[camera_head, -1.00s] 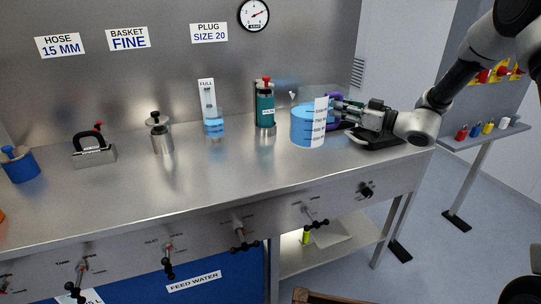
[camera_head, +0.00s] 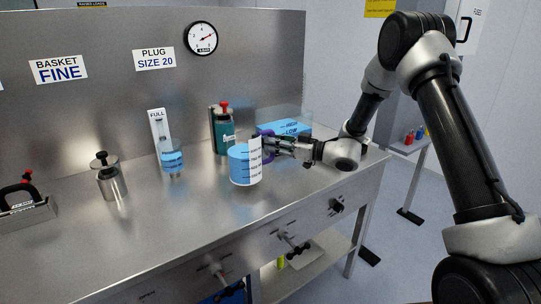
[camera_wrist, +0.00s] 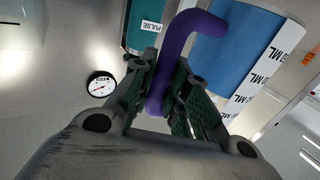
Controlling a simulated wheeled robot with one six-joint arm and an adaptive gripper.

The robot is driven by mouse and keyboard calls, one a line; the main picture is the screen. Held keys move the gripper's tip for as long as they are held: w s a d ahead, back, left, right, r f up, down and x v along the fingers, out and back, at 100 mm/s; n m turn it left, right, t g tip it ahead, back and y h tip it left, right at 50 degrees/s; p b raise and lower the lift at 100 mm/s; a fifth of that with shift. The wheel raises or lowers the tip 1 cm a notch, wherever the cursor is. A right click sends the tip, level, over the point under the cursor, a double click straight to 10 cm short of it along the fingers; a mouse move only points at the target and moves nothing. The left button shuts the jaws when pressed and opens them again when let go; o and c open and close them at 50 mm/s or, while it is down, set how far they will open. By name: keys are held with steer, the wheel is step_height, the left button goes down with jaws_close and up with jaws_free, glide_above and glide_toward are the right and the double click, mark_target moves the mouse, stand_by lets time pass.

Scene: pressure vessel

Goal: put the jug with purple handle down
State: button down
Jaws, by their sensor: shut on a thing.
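The jug with the purple handle (camera_head: 239,166) holds blue liquid and has a white measuring scale on its side. It is upright over the steel bench in the head view; whether its base touches the bench I cannot tell. My gripper (camera_head: 268,146) comes in from the right, on the jug's handle side. In the wrist view, the purple handle (camera_wrist: 190,24) passes down between the fingers of my gripper (camera_wrist: 165,100), which is shut on it. The jug's blue body (camera_wrist: 238,50) shows beyond, partly cut off by the frame.
A teal canister with a red knob (camera_head: 222,132) stands just behind the jug. A clear gauge vessel marked FULL (camera_head: 171,158) stands to the left, with a steel weight (camera_head: 109,178) farther left. A blue container marked HIGH and LOW (camera_head: 288,130) is behind my gripper. The bench front (camera_head: 215,205) is clear.

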mark_target(274, 158)
steer(key=shift+f, duration=1.65)
steer(key=c, duration=1.4)
jaws_free()
steer(key=shift+f, duration=0.15)
steer(key=shift+d, duration=0.2)
steer(key=v, duration=1.1)
steer(key=shift+s+d, duration=0.2)
steer(key=shift+d, duration=0.15)
